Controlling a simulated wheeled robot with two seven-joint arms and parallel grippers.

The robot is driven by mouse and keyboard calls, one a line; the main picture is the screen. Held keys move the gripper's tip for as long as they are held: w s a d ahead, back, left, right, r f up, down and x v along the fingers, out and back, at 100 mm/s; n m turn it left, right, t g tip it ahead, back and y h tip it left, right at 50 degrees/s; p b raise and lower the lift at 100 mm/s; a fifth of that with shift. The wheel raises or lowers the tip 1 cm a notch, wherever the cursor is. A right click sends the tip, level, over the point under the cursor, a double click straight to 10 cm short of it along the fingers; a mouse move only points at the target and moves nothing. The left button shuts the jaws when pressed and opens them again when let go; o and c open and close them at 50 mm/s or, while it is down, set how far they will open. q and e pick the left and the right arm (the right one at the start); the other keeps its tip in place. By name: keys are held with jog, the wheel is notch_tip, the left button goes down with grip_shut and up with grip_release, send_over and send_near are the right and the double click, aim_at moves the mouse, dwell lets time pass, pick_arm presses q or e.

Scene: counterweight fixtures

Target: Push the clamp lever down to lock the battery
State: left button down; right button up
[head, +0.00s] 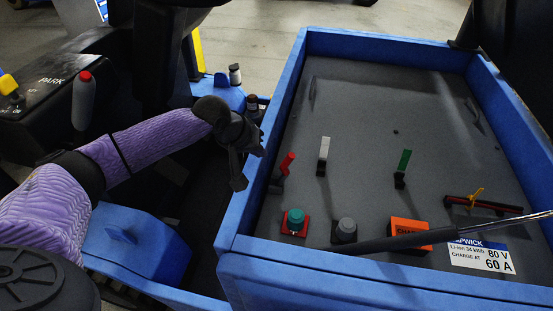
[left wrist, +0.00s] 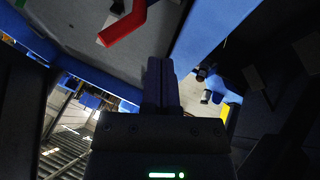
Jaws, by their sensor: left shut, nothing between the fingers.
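A red-handled lever (head: 287,163) stands tilted up on the grey battery top (head: 360,115), just inside the left blue rim. It also shows in the left wrist view (left wrist: 122,24), at the top. A white lever (head: 323,150) and a green lever (head: 403,162) stand upright further right; I cannot tell for certain which one is the clamp lever. My left gripper (head: 239,182) is shut and empty, pointing down by the left blue rim, left of the red lever and apart from it. Its closed fingers show in the left wrist view (left wrist: 160,84). My right gripper is not in view.
The blue rim (head: 270,135) forms a raised edge. A teal button (head: 295,218), a grey knob (head: 346,230) and an orange block (head: 408,233) stand at the front. A dark rod (head: 400,241) crosses there, near the white label (head: 482,257). The battery top's far part is mostly clear.

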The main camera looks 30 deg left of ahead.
aim_at(284, 171)
pick_arm(q)
jog(key=d, duration=0.1)
jog(key=w+d+f, duration=0.1)
jog(key=d, duration=0.1)
jog(key=shift+w+d+f, duration=0.2)
jog(key=shift+w+f, duration=0.2)
